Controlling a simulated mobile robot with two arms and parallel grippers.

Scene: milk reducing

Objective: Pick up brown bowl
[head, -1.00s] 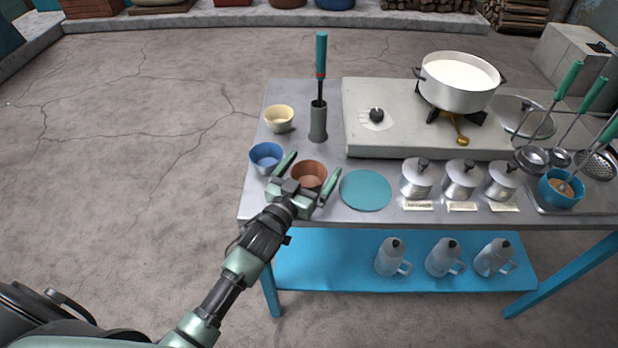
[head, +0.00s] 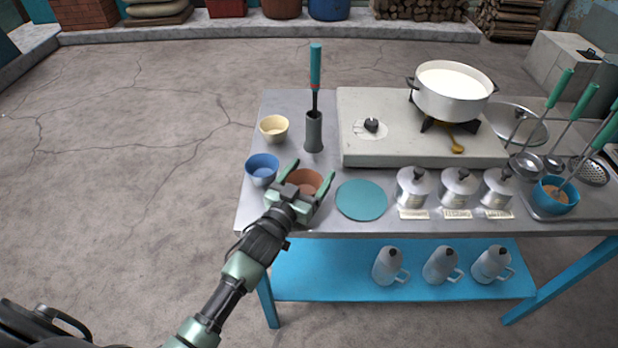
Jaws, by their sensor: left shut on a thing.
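The brown bowl (head: 305,180) is at the front left of the metal table, between the blue bowl and the teal round mat. My left gripper (head: 311,173) comes from the front left, with one finger on each side of the bowl. It is shut on the brown bowl. The gripper's palm hides the bowl's near side, and I cannot tell whether the bowl's base touches the table. My right gripper is not in view.
The blue bowl (head: 262,169) is close on the left, with a cream bowl (head: 274,128) behind it. A grey holder (head: 313,132) with a teal-handled tool stands behind. The teal mat (head: 361,200) and lidded canisters (head: 414,186) are on the right. A milk pot (head: 452,103) sits on the stove.

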